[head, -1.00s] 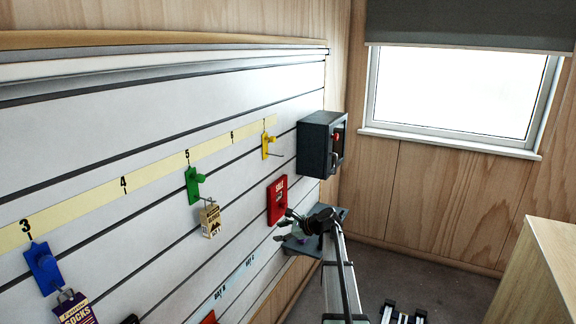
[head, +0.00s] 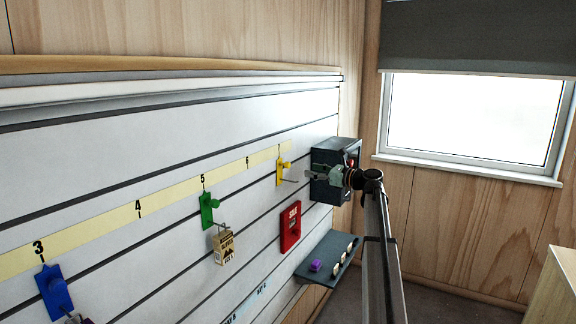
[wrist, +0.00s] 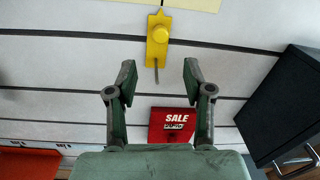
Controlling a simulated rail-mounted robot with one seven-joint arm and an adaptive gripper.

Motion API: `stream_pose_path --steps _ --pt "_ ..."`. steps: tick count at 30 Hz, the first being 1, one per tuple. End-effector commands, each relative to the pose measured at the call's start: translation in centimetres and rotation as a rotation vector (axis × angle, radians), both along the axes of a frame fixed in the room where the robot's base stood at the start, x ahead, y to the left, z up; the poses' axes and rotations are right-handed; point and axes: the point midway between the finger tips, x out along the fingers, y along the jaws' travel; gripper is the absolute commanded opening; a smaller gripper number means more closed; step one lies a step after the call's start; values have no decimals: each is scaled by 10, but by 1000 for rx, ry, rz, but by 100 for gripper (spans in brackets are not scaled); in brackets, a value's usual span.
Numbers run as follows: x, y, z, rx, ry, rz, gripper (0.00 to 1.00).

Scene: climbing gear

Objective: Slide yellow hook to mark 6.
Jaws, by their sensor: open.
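The yellow hook (head: 282,171) hangs on the slatted wall just below the right end of the yellow number strip (head: 171,194), to the right of mark 6 (head: 247,163). In the wrist view the yellow hook (wrist: 158,40) is upright, with its knob and thin metal prong showing, ahead of and between my fingers. My gripper (wrist: 157,80) is open and empty, and apart from the hook. In the head view my gripper (head: 312,176) is to the right of the hook, in front of the dark box.
A dark box (head: 322,160) is mounted right of the hook. A red SALE sign (head: 291,226) is below it. A green hook (head: 208,209) with a tag hangs near mark 5, and a blue hook (head: 54,290) near mark 3. A grey shelf (head: 318,268) holds small items.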

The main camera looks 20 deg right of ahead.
Motion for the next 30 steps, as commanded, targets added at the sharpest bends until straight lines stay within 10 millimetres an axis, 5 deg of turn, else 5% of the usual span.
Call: stream_pose_path --steps 15,30 --pt "82 53 1 -1 1 1 51" --pt "100 66 -1 -1 0 0 51"
